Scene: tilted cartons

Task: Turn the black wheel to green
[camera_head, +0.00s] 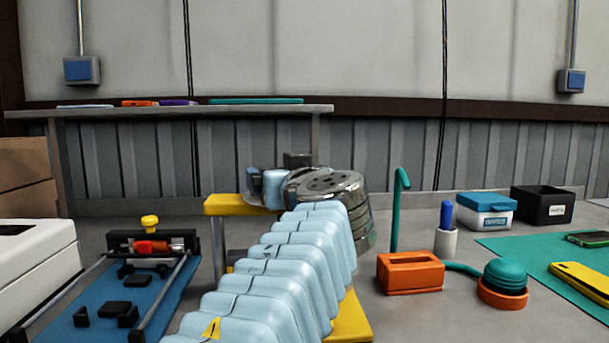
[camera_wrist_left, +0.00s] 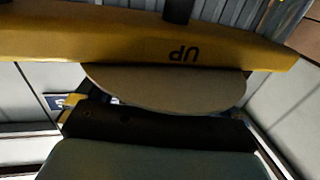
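I cannot make out the black wheel or any green mark for it in either view. One of my arms, in a pale blue ribbed cover, rises through the middle of the head view and hides much of a yellow frame (camera_head: 227,205). The arm's metal wrist is over the frame's far side, and the gripper's fingers are hidden beyond it. In the left wrist view, a yellow bar (camera_wrist_left: 60,38) with upside-down "UP" lettering crosses the top. A beige rounded plate (camera_wrist_left: 170,88) is below it, above a dark band (camera_wrist_left: 150,130). The right gripper is not in view.
A blue-based rail fixture (camera_head: 140,290) and a white box (camera_head: 35,265) stand left. On the right are an orange slotted block (camera_head: 410,273), a teal hook (camera_head: 396,215), a teal ball on an orange base (camera_head: 505,275), a blue-lidded box (camera_head: 486,210) and a black bin (camera_head: 542,206).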

